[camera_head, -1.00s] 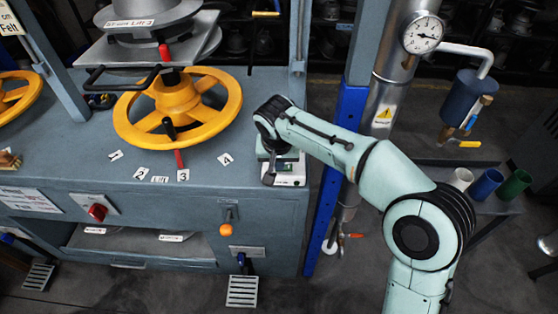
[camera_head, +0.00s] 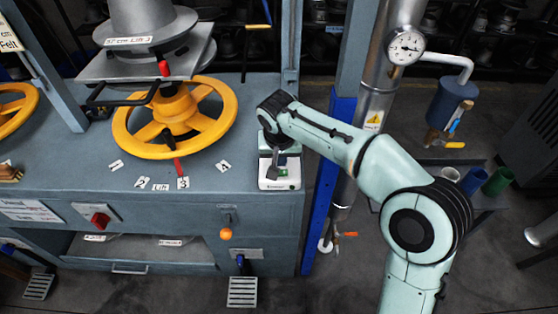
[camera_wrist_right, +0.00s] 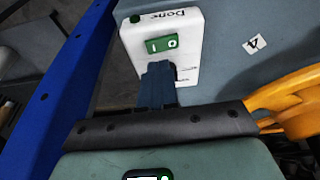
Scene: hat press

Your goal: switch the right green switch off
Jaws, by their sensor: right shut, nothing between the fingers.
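The green rocker switch (camera_wrist_right: 162,46), marked I and O, sits on a white box (camera_wrist_right: 192,25) with a word like "Done" on it. In the head view the white box (camera_head: 281,183) stands at the right front corner of the bench, and a little of the green switch (camera_head: 283,170) shows. My right gripper (camera_wrist_right: 158,68) is shut and empty, its tips close to the switch's edge in the wrist view. I cannot tell whether they touch it. In the head view my right gripper (camera_head: 275,165) is over the box. My left gripper is not in view.
A yellow handwheel (camera_head: 228,115) stands left of the box on the blue-grey bench (camera_head: 60,160). A blue post (camera_head: 322,215) and a steel pipe with a gauge (camera_head: 406,47) stand to the right.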

